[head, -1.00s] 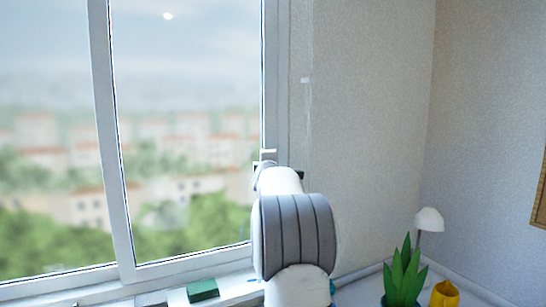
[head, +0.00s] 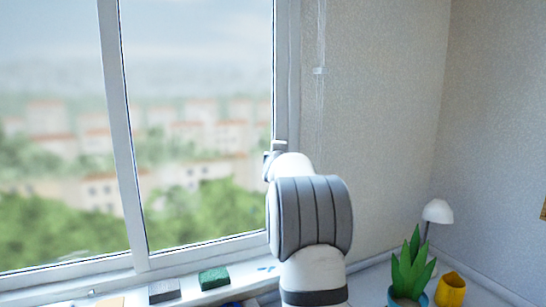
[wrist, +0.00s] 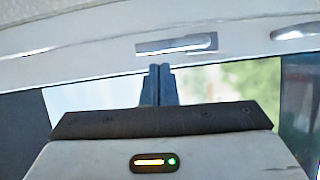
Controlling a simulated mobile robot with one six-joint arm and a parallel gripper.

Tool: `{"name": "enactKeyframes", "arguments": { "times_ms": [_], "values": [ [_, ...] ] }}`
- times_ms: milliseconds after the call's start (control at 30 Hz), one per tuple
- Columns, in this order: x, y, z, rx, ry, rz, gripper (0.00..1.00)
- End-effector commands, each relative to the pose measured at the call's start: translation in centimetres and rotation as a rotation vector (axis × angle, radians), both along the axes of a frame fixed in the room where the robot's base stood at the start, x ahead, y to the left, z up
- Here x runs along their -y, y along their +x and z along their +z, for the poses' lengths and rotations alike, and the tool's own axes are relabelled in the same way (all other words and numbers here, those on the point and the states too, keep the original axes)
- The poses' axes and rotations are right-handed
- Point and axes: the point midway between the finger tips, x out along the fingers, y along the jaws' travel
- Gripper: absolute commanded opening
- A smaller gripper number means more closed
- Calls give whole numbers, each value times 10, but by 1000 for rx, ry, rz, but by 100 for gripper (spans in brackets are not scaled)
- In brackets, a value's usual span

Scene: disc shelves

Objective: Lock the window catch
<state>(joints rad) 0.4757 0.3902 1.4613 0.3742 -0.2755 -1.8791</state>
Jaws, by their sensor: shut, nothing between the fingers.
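The window catch (wrist: 176,44) shows in the wrist view as a grey metal lever lying nearly level on the white frame (wrist: 90,38). My gripper (wrist: 159,70) is shut and empty, with its dark fingertips just below the lever's left half. I cannot tell whether they touch the frame or the lever. In the head view the right window frame (head: 286,70) stands upright, and my arm reaches toward it. My arm hides most of the gripper and catch there; a small pale piece shows above the wrist, too small to tell apart.
A green block (head: 214,278) and a grey block (head: 164,291) lie on the sill, left of my arm. A potted plant (head: 412,267), a yellow cup (head: 450,290) and a white lamp (head: 437,211) stand at the right. A second metal piece (wrist: 300,31) is on the frame's right.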

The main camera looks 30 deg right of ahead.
Motion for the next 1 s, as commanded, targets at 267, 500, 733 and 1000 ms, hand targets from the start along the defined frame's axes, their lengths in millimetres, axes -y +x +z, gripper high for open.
{"name": "enactKeyframes", "arguments": {
  "times_ms": [267,500,733,1000],
  "values": [
    [-31,0,2,0,0,-5,0],
    [-56,-43,-1,0,0,-7,0],
    [-74,-71,0,1,-2,-8,0],
    [-79,-80,1,-1,0,-10,0]
  ]
}}
